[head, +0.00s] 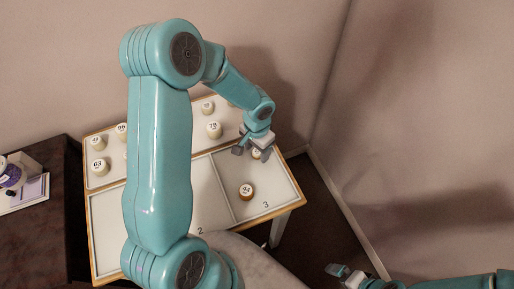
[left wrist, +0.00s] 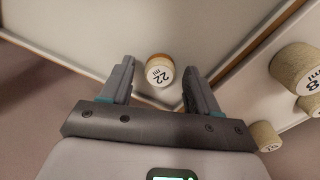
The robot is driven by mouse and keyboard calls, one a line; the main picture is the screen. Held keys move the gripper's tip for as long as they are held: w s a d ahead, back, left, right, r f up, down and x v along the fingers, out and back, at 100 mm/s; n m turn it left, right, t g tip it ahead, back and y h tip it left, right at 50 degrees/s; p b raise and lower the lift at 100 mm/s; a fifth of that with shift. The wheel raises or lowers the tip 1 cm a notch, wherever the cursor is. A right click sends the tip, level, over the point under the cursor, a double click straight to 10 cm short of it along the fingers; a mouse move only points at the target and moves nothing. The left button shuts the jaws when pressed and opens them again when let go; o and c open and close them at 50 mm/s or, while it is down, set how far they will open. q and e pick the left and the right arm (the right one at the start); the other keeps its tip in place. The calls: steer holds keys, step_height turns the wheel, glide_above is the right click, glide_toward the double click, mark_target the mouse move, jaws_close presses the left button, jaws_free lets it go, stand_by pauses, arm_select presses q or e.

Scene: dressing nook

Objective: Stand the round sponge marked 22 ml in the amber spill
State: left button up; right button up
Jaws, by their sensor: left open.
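The round sponge marked 22 ml (left wrist: 160,72) stands upright with its label up, near a corner of the tray compartment marked 3. Its lower side is amber-brown; I cannot tell whether that is the spill around it or colour on the sponge. In the head view the sponge (head: 257,154) is partly hidden by my left gripper (head: 252,148). That gripper is open, its fingers either side of the sponge with gaps in the left wrist view (left wrist: 162,88). My right gripper (head: 345,272) is low at the right, away from the table; its jaws are unclear.
A sponge marked 24 (head: 246,191), also amber-brown below, stands in compartment 3. Several pale sponges, such as 18 (head: 214,129) and 63 (head: 99,167), stand in the back section. My left arm hides part of the tray. A dark cabinet (head: 38,228) is at the left.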

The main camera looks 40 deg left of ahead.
mark_target(257, 151)
arm_select(q)
steer(key=shift+w+r, duration=0.1)
steer(key=shift+r, duration=0.35)
step_height(257, 151, up, 11)
steer(key=shift+r+p, duration=0.2)
steer(key=shift+p, duration=0.15)
